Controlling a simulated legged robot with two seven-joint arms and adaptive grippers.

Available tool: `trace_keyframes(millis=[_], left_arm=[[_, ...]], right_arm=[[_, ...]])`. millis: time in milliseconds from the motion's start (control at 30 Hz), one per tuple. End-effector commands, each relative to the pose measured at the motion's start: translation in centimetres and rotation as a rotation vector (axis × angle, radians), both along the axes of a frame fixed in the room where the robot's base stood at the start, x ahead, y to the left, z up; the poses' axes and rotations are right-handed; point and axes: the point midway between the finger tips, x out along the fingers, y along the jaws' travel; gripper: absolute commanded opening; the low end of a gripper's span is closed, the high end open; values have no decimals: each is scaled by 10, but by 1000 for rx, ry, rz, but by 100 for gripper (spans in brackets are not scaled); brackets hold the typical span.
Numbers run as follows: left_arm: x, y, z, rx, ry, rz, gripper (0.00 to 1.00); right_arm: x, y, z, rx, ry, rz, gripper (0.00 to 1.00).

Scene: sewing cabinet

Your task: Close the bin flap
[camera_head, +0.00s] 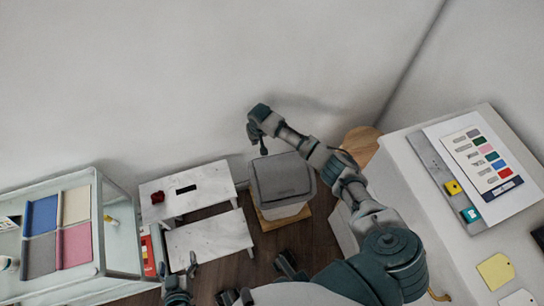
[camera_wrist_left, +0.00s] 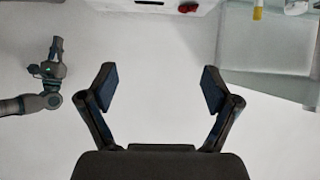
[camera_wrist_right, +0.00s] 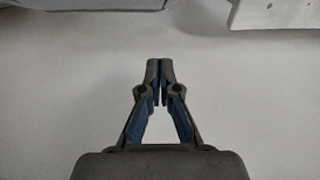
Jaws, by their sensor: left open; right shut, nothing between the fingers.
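The bin (camera_head: 286,212) is light grey and stands on a wooden board on the floor. Its dark grey flap (camera_head: 283,178) lies over the top and hides the inside; I cannot tell whether it sits fully flush. My right arm reaches past the bin's right side, and my right gripper (camera_head: 263,149) is shut and empty at the flap's rear edge, close to it; contact is unclear. It also shows shut in the right wrist view (camera_wrist_right: 159,88). My left gripper (camera_head: 180,266) is open and empty in front of the white step stool, as the left wrist view (camera_wrist_left: 157,90) shows.
A white step stool (camera_head: 215,232) with a red item (camera_head: 158,197) stands left of the bin. A glass-sided cabinet (camera_head: 118,235) with coloured fabrics is further left. A white cabinet (camera_head: 410,175) with swatch cards stands right. The wall is close behind the bin.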

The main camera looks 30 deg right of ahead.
Motion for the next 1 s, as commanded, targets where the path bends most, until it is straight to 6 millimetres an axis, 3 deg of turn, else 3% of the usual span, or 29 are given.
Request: trace_keyframes(millis=[33,100,233,433,700,900,1000], left_arm=[[-7,3,0,12,43,1,89],[-15,5,-7,21,89,3,89],[-16,6,-12,21,95,2,89],[5,-4,3,-22,-67,-4,89],[32,-19,49,-115,-404,-12,89],[36,-24,82,-182,-636,-14,89],[36,-25,90,-190,-667,-13,89]], right_arm=[[-3,-18,15,-20,54,-42,0],[-10,-32,21,-35,115,-84,0],[-16,-40,17,-46,158,-108,0],[-16,-40,-12,-47,161,-107,0],[-13,-41,-56,-45,158,-105,0],[-11,-42,-85,-45,157,-104,0],[-22,-38,-94,-46,155,-101,0]])
